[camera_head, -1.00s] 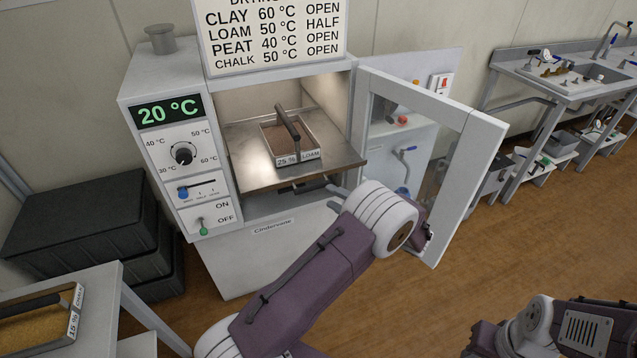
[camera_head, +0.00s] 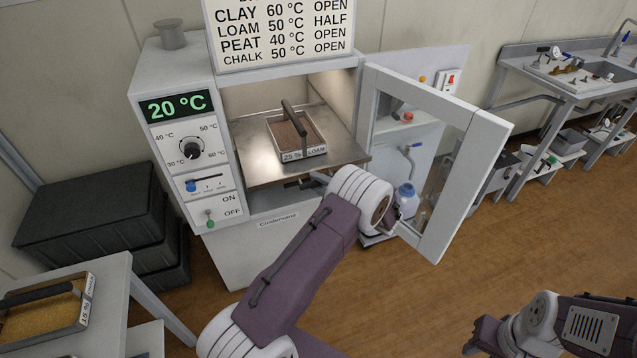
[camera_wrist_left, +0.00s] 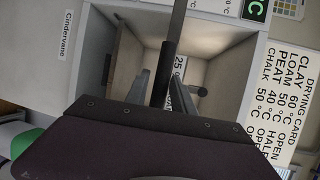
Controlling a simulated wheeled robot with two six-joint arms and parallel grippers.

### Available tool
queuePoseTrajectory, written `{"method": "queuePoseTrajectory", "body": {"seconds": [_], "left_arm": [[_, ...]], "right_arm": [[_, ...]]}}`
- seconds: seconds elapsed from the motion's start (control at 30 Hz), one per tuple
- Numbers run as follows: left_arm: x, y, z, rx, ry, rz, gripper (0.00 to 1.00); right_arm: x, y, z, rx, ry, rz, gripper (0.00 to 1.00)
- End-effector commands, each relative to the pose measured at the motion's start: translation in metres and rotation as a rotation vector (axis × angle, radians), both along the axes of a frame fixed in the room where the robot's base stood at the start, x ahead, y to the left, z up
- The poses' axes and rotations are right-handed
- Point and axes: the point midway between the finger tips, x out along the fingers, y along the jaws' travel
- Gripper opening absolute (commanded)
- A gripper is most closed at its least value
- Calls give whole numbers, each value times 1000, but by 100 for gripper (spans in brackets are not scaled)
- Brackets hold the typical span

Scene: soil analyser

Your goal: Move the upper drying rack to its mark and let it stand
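The upper drying rack (camera_head: 255,174) is a flat metal shelf at the oven's open mouth, jutting out in front. A tray (camera_head: 303,154) of brown soil, labelled 25 % LOAM, with a dark bar handle, stands on it. The rack's dark front handle (camera_head: 292,185) is partly hidden by my left gripper (camera_head: 312,181). In the left wrist view the gripper's fingers (camera_wrist_left: 160,85) stand on both sides of the dark handle (camera_wrist_left: 167,75), seemingly apart from it. The rack shows there nearly edge-on. I cannot make out the mark.
The oven door (camera_head: 455,170) stands open to the right, close to my left arm. The oven's control panel (camera_head: 190,150) reads 20 °C. A chalk tray (camera_head: 45,312) lies on a side table at lower left. Black crates (camera_head: 90,215) stand behind it.

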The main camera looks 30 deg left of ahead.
Motion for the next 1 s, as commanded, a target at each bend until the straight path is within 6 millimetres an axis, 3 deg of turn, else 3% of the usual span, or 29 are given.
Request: {"method": "queuePoseTrajectory", "body": {"seconds": [0.03, 0.1, 1.0], "left_arm": [[0, 0, 0, 0, 0, 0, 12], [0, 0, 0, 0, 0, 0, 0], [0, 0, 0, -1, 0, 1, 0]], "right_arm": [[0, 0, 0, 0, 0, 0, 36], [0, 0, 0, 0, 0, 0, 36], [0, 0, 0, 0, 0, 0, 36]]}}
